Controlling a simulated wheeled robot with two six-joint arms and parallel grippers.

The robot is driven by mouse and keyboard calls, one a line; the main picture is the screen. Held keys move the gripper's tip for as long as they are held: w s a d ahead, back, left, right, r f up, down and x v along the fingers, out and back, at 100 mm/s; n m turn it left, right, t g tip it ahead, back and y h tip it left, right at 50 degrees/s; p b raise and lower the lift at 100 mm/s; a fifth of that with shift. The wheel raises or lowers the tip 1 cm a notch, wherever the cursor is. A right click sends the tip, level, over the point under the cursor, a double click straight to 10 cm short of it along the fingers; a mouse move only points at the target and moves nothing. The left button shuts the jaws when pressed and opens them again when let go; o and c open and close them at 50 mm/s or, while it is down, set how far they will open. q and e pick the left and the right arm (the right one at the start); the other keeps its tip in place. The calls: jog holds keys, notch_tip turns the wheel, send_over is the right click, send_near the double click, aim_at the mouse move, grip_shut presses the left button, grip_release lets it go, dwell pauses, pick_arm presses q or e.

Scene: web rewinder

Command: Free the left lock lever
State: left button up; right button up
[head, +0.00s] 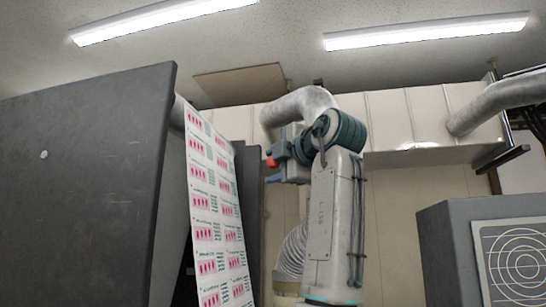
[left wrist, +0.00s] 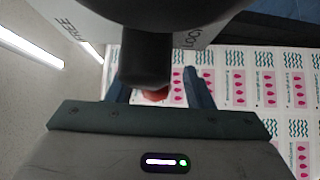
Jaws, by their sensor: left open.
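The lock lever (left wrist: 145,60) is a dark, thick handle with a red tip in the left wrist view. It comes down from a round dark hub in front of a grey plate (left wrist: 60,18) marked FREE on the left and LOCK on the right. It appears nearer the LOCK mark. My left gripper (left wrist: 158,92) is open, its two blue fingers on either side of the lever's red end. I cannot tell whether either finger touches it. In the head view my left gripper (head: 272,165) is beside the printed web, with the red tip (head: 271,162) between its fingers. My right gripper is out of view.
A large dark panel (head: 80,180) stands at the left, and the printed web (head: 215,210) hangs beside it, close to my gripper. A grey cabinet with a ring-pattern plate (head: 515,265) stands at the lower right. A pale wall is behind my arm.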

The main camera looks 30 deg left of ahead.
pick_arm(q)
jog(key=shift+w+a, duration=0.15)
jog(key=shift+a, duration=0.15)
jog(key=shift+s+d+r, duration=0.25)
jog(key=shift+s+d, duration=0.05)
jog(key=shift+s, duration=0.15)
jog(key=shift+c, duration=0.2)
jog(key=shift+w+a+f, duration=0.1)
jog(key=shift+w, duration=0.05)
jog(key=c, duration=0.9)
jog(key=shift+o, duration=0.2)
